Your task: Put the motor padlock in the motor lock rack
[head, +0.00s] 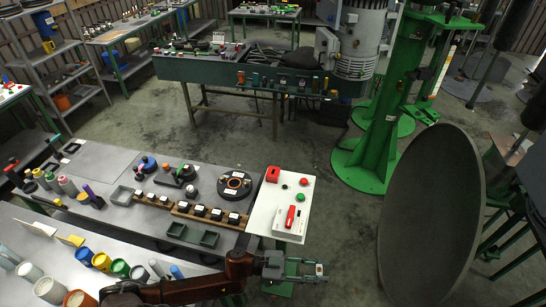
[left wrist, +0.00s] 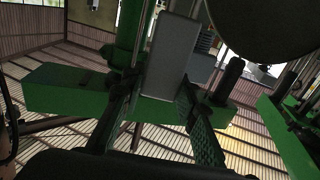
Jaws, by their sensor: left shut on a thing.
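My left gripper (head: 312,269) reaches in from the bottom left, beyond the near bench's right end and in front of the white control panel. In the left wrist view its fingers (left wrist: 160,112) are shut on a grey block-shaped thing (left wrist: 172,58), which appears to be the motor padlock. In the head view the held thing is small and mostly hidden by the fingers. I cannot surely tell which thing is the motor lock rack. A wooden strip with several dark blocks (head: 209,214) lies on the bench, left of the panel. My right gripper is not in view.
Dark green trays (head: 192,235) and a round black part (head: 235,184) lie on the bench. A green stand (head: 385,125) and large grey dish (head: 432,215) stand right. Open floor lies between.

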